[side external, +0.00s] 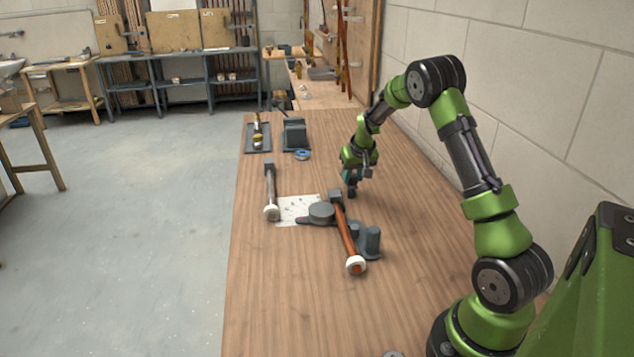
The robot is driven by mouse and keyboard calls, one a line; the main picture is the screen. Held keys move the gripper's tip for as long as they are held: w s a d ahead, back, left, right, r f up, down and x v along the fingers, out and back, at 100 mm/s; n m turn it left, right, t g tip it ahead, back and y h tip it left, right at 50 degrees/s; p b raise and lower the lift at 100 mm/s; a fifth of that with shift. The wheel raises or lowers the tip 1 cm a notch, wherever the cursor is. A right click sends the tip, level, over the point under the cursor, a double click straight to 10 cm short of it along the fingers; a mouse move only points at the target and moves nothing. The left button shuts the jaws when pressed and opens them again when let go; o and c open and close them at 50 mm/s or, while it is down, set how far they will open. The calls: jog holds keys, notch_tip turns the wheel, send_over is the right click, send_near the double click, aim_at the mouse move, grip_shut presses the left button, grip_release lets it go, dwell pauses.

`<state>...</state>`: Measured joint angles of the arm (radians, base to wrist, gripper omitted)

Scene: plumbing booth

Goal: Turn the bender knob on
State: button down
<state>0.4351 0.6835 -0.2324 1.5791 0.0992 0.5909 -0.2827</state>
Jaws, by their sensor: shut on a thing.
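A dark grey device with a round disc, which looks like the bender (321,212), lies on the wooden bench in the side external view. An upright grey-green block (372,240) stands at its right end. I cannot make out which part is its knob. My gripper (351,188) points down beyond the bender, just past the dark head of an orange-handled tool that lies across it. My gripper is shut on a small dark thing, too small to identify; the fingers hide much of it.
The orange-handled tool (346,237) has a white end. A grey-handled tool (270,190) lies left of a white sheet (294,208). A dark tray (258,138), a grey-green block-like device (294,133) and a blue ring (302,155) sit farther back. The near left bench is clear; a wall runs along the right.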

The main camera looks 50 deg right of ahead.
jog(key=n+y, duration=0.1)
jog(key=n, duration=0.2)
jog(key=shift+s+d+t, duration=0.1)
jog(key=shift+d+t, duration=0.05)
jog(key=shift+t, duration=0.25)
jog(key=n+y, duration=0.2)
jog(key=n, duration=0.3)
jog(key=shift+d, duration=0.1)
jog(key=n+y, duration=0.1)
jog(key=n, duration=0.3)
jog(key=shift+d+y, duration=0.1)
jog(key=shift+y, duration=0.3)
jog(key=shift+n+g+y, duration=0.5)
jog(key=shift+n+g, duration=0.1)
jog(key=shift+n, duration=1.5)
jog(key=c, duration=0.8)
grip_release()
jog(key=shift+o, duration=0.2)
jog(key=shift+d+r, duration=0.1)
jog(key=shift+r, duration=0.05)
